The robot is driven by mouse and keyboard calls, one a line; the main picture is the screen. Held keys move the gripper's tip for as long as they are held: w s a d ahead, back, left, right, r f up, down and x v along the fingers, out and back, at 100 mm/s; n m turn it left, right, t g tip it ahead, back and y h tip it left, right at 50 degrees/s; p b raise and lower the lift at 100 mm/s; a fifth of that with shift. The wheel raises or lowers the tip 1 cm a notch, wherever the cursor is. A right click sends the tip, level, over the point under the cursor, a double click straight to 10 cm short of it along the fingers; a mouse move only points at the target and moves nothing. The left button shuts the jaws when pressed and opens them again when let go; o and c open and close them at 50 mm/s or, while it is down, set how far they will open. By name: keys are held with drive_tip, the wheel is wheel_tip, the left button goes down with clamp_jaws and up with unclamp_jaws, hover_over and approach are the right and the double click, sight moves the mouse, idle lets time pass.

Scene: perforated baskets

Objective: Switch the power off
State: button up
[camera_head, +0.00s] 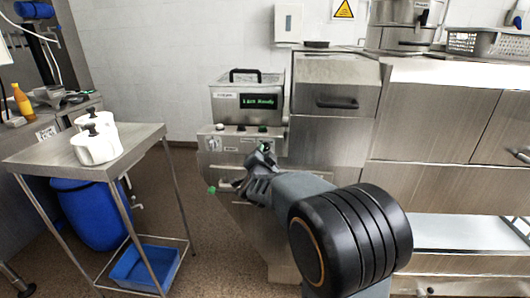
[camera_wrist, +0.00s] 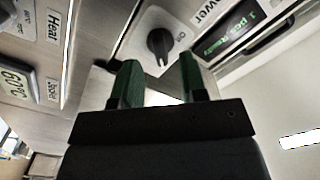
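I see no contact with the knob. In the head view my gripper (camera_head: 238,169) is in front of the steel machine's control panel (camera_head: 216,143). I cannot make out the power knob for certain there. A display (camera_head: 258,101) with green "Ready" text is above the panel.
A "Heat" label and a 60°C readout (camera_wrist: 16,80) are at the left of the wrist view. A steel side table (camera_head: 135,142) with white jugs (camera_head: 94,148) stands left of the machine. A steel hood unit (camera_head: 333,105) stands right of the display.

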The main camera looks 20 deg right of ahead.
drive_tip(key=shift+x, duration=1.2)
drive_tip(key=shift+c, duration=0.4)
clamp_jaws()
